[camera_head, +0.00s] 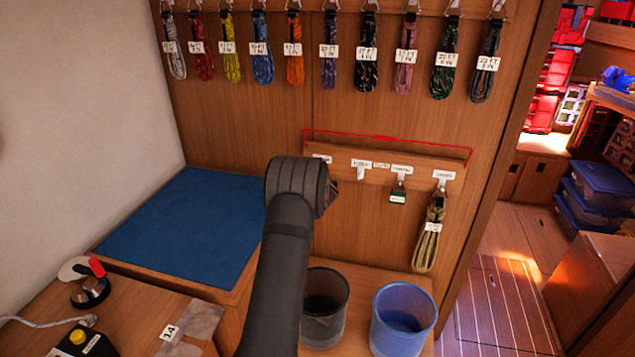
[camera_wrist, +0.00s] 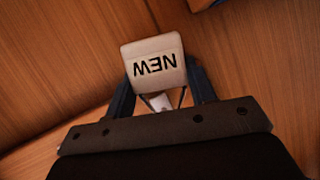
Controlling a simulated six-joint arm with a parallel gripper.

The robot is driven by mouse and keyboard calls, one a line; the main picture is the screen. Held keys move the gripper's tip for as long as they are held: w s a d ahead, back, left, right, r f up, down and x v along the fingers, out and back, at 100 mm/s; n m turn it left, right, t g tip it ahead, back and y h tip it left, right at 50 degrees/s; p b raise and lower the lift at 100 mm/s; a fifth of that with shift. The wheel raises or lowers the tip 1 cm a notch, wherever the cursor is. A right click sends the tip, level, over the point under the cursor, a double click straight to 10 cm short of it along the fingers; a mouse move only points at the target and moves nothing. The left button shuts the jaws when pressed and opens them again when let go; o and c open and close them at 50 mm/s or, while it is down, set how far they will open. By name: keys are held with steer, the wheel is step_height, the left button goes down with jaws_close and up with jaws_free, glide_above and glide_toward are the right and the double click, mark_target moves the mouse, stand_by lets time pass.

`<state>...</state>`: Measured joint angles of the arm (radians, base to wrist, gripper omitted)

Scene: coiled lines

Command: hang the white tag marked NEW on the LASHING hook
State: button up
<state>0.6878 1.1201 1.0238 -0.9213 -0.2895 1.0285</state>
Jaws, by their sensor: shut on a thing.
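The white tag marked NEW (camera_wrist: 153,48) is in the wrist view, its lettering upside down there. My gripper (camera_wrist: 160,82) is shut on it, with a dark finger at each side. In the head view my wrist hides the gripper and the tag. A wooden hook rail (camera_head: 425,172) is on the wall, just right of my wrist. It carries several white-labelled hooks; the labels are too small to read, so I cannot tell which is LASHING. A tan coil (camera_head: 427,240) hangs from the rightmost hook.
A red line (camera_head: 385,138) runs along the rail's top. Several labelled coils hang from a row above, among them a blue one (camera_head: 262,62). A black bin (camera_head: 325,300) and a blue bin (camera_head: 403,315) stand below the rail. A blue mat (camera_head: 185,228) lies clear at left.

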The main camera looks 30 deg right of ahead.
steer(key=o, duration=1.1)
steer(key=shift+c, duration=0.2)
steer(key=v, duration=1.7)
steer(key=shift+a, duration=0.15)
steer(key=shift+s+r, duration=0.1)
steer(key=shift+r, duration=0.05)
steer(key=x, duration=1.7)
